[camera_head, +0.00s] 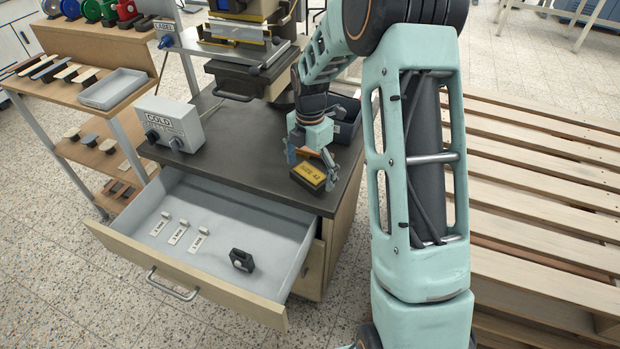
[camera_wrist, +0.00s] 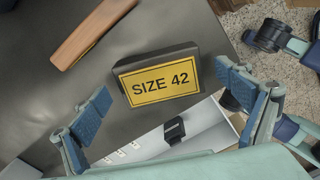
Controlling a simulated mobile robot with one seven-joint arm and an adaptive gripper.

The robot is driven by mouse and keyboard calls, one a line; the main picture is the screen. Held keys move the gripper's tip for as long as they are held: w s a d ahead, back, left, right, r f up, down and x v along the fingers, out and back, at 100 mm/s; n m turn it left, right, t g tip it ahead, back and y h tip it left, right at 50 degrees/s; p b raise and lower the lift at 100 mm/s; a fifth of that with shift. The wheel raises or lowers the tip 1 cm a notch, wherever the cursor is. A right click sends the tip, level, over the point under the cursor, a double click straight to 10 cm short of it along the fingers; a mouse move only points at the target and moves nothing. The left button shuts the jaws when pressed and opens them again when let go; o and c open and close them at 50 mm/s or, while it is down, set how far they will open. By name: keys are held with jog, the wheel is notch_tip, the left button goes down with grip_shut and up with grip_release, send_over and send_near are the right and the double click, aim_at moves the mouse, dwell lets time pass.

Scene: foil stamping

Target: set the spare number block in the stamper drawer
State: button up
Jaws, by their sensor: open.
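The number block (camera_head: 309,176) is dark with a yellow plate reading SIZE 42. It lies on the dark cabinet top near its front right edge and also shows in the wrist view (camera_wrist: 158,77). My gripper (camera_head: 312,156) is open above the block. In the wrist view its fingers (camera_wrist: 165,92) stand apart to the left and right of the block, with gaps. The stamper drawer (camera_head: 190,297) is pulled open below the top. Inside it are several small pale labelled pieces (camera_head: 178,233) at the left and a small black object (camera_head: 242,260) at the right.
A grey box marked COLD (camera_head: 171,122) stands on the cabinet's left. The stamping press (camera_head: 245,70) stands behind. A dark bin (camera_head: 345,128) is behind my gripper. A brown strip (camera_wrist: 92,33) lies near the block. Wooden pallets (camera_head: 540,190) are at the right.

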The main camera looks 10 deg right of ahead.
jog(key=shift+f, duration=0.35)
jog(key=shift+c, duration=0.7)
jog(key=c, duration=2)
jog(key=shift+w+r, duration=0.1)
jog(key=shift+r, duration=0.1)
jog(key=shift+c, duration=0.2)
